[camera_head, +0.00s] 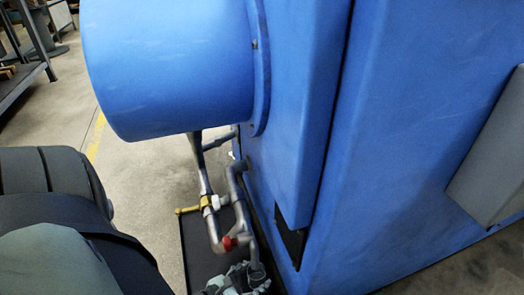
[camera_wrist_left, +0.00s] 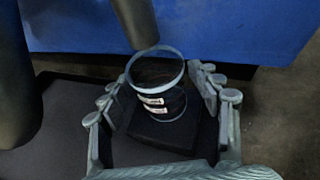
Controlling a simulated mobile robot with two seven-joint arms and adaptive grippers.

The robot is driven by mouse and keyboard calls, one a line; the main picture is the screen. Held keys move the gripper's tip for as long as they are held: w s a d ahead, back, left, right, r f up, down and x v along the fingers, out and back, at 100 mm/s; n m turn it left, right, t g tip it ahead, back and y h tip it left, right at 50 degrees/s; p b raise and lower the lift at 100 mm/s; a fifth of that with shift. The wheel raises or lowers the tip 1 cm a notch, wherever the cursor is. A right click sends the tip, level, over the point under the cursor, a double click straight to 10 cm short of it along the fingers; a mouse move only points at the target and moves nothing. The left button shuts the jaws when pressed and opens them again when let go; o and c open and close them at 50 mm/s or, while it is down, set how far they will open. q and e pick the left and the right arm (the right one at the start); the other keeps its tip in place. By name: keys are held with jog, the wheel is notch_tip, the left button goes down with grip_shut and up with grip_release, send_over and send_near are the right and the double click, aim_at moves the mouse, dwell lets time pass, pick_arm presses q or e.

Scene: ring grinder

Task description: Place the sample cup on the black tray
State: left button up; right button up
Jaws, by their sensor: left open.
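The sample cup (camera_wrist_left: 157,76) is a clear round cup with a pale rim and white label bands, seen from above in the left wrist view. It appears to stand on a black block-like surface (camera_wrist_left: 165,138), and I cannot tell if it is touching. The black tray seems to be the dark flat surface (camera_head: 195,252) under the pipes in the head view. My left gripper (camera_wrist_left: 160,95) is open, with its fingers on either side of the cup and gaps beside it. In the head view the gripper (camera_head: 238,282) is cut off at the bottom edge, and the cup is hidden there.
A large blue machine (camera_head: 420,120) with a blue drum (camera_head: 170,65) fills the middle and right. Grey pipes with a yellow valve handle (camera_head: 188,210) and a red knob (camera_head: 229,243) hang close above the gripper. Free concrete floor (camera_head: 55,110) lies at left.

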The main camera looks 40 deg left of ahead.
pick_arm(q)
jog(key=p+v, duration=0.1)
jog(key=v, duration=0.7)
jog(key=shift+s+r, duration=0.15)
jog(key=shift+s, duration=0.2)
